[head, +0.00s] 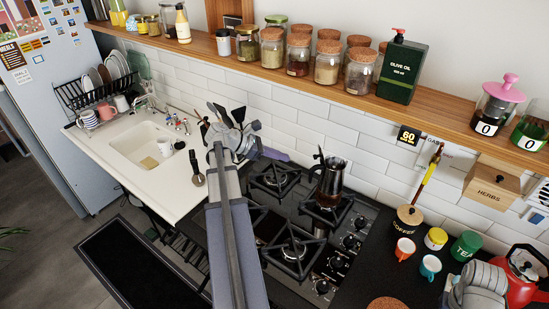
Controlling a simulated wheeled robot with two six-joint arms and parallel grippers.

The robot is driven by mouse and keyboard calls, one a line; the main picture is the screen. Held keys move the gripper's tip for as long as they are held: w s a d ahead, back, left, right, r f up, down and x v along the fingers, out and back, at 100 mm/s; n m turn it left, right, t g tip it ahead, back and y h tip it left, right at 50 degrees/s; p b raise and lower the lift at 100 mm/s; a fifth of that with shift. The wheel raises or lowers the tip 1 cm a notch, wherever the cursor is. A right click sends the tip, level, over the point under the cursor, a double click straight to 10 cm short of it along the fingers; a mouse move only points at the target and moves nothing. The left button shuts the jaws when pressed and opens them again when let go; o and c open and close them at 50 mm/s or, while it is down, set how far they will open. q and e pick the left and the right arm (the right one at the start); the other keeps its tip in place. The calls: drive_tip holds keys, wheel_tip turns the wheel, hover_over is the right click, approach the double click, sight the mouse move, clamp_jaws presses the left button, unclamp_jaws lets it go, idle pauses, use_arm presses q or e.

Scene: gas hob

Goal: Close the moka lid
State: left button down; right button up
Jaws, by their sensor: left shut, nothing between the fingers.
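The moka pot (329,186), dark and shiny with a black handle, stands upright on the back right burner of the hob. Its lid (320,158) appears raised, tilted up at the pot's left side; the small size makes the exact angle hard to tell. My left gripper (243,132) is at the end of the arm rising through the middle of the head view. It is shut and empty, left of the moka pot in the picture and apart from it.
The black gas hob (331,261) has several grates around the pot. A wooden shelf (440,118) with jars runs above. A coffee jar (407,219), cups and a red kettle (522,285) stand right. The sink (140,146) is left.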

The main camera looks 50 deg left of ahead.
sight(318, 156)
use_arm(q)
drive_tip(key=w+d+f, duration=0.1)
drive_tip(key=w+d, duration=0.3)
drive_tip(key=w, duration=0.2)
drive_tip(key=shift+w, duration=0.4)
use_arm(e)
drive_tip(key=shift+f, duration=0.6)
use_arm(q)
drive_tip(key=shift+f, duration=0.1)
